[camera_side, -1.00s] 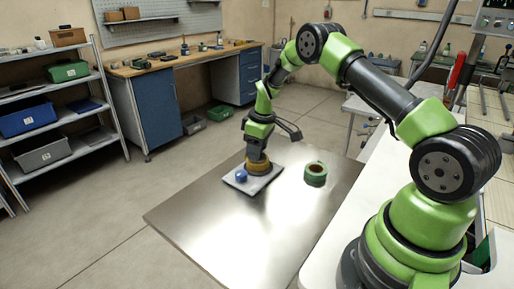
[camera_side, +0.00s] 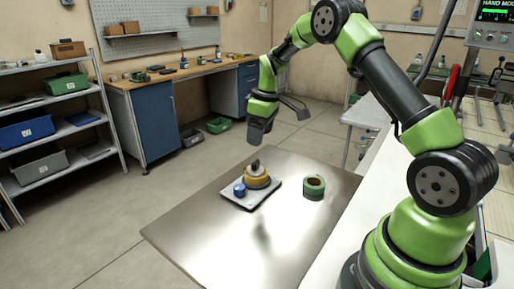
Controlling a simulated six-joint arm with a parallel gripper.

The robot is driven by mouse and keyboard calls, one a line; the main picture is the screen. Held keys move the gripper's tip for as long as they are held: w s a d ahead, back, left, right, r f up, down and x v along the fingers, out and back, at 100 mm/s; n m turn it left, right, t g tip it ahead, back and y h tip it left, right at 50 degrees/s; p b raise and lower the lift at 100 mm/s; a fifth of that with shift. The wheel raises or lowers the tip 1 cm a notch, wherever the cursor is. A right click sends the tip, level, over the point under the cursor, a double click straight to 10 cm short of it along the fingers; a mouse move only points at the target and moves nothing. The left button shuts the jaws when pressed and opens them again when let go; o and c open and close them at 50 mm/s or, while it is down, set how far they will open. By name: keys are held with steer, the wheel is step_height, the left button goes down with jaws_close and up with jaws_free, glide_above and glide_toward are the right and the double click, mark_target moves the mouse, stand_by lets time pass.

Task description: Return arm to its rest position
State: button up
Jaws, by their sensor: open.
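My gripper (camera_side: 256,138) hangs in the air above and behind the tray, pointing down, clear of everything below it. Its fingers are small and dark here, with nothing seen between them. A yellow tape reel (camera_side: 257,181) sits on a pale flat tray (camera_side: 240,201), with a dark post or knob (camera_side: 255,166) standing up at its middle. A small blue reel (camera_side: 239,190) is on the same tray, just left of the yellow one. A green tape reel (camera_side: 314,187) lies on the metal table to the right of the tray, apart from it.
The metal table (camera_side: 215,250) is bare toward the front. A white counter (camera_side: 352,215) runs along the right. Shelves with bins (camera_side: 60,130) stand at the left, and a workbench (camera_side: 150,115) stands behind. The air around my gripper is free.

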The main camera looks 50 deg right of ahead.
steer(key=s+a+r+m+t, duration=0.1)
steer(key=s+a+r, duration=0.35)
steer(key=r, duration=0.25)
steer(key=s+a+r+m+t, duration=0.1)
steer(key=s+a+r+m, duration=0.15)
steer(key=a+r, duration=0.4)
steer(key=s+a+r+m+t+y, duration=0.1)
steer(key=s+a+r+m+t, duration=0.15)
steer(key=s, duration=0.55)
steer(key=s+a+r+m+t+y, duration=0.1)
steer(key=s+a, duration=0.3)
steer(key=s, duration=0.5)
steer(key=n+g+h, duration=0.2)
steer(key=n+g, duration=0.4)
steer(key=n, duration=0.1)
glide_above(255, 161)
steer(key=s, duration=0.1)
step_height(255, 161, down, 17)
steer(key=shift+t, duration=0.25)
steer(key=f, duration=0.6)
steer(key=w+f, duration=0.1)
steer(key=f, duration=0.2)
steer(key=shift+f, duration=0.15)
